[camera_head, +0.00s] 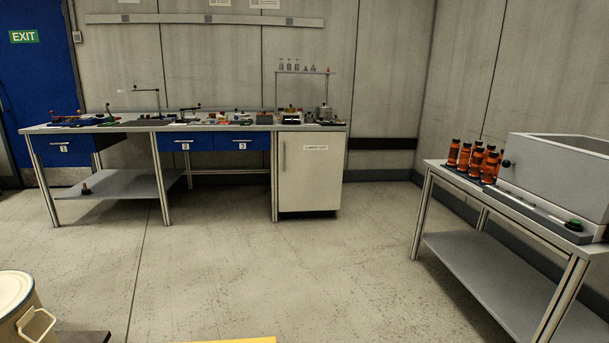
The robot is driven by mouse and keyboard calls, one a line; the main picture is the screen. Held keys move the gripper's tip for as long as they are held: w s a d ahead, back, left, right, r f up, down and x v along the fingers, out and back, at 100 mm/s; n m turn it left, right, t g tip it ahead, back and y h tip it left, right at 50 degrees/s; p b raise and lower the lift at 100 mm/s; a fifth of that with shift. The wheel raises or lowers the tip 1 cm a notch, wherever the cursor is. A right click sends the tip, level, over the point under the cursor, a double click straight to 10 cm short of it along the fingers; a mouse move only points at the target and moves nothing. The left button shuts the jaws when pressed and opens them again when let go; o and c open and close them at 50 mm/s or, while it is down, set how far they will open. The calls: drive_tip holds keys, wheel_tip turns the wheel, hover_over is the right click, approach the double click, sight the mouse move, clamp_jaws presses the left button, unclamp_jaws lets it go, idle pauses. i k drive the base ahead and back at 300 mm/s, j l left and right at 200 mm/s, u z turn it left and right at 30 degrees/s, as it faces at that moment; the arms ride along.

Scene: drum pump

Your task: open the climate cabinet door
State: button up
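The climate cabinet (310,186) is a white box under the right end of the long workbench against the back wall. Its door is shut and faces me. A label (316,148) is near the top of the door, too small to read with certainty. A vertical bar handle (284,156) is on the upper left side of the door. The cabinet is across the room from me. My gripper is not in view.
The workbench (70,129) has blue drawers and crowded equipment on top. A side table (470,185) at right carries orange bottles (466,158) and a grey box (560,170). A pale drum (16,300) stands at lower left. The floor (240,255) between me and the cabinet is clear.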

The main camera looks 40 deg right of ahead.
sight(311, 162)
drive_tip(key=i+l+z, duration=0.45)
drive_tip(key=l, duration=0.35)
drive_tip(key=i+l+z, duration=0.5)
drive_tip(key=l, duration=0.25)
drive_tip(key=i+l+z, duration=0.45)
drive_tip(key=i+u, duration=0.2)
drive_tip(key=i, duration=0.3)
drive_tip(key=i+u, duration=0.2)
drive_tip(key=i, duration=0.25)
drive_tip(key=i+l+u, duration=0.2)
drive_tip(key=i, duration=0.3)
drive_tip(key=i+u, duration=0.25)
drive_tip(key=i, duration=0.25)
drive_tip(key=i+u, duration=0.25)
drive_tip(key=i, duration=0.25)
drive_tip(key=i+l+u, duration=0.3)
drive_tip(key=i, duration=0.2)
drive_tip(key=i+l+u, duration=0.25)
drive_tip(key=i, duration=0.25)
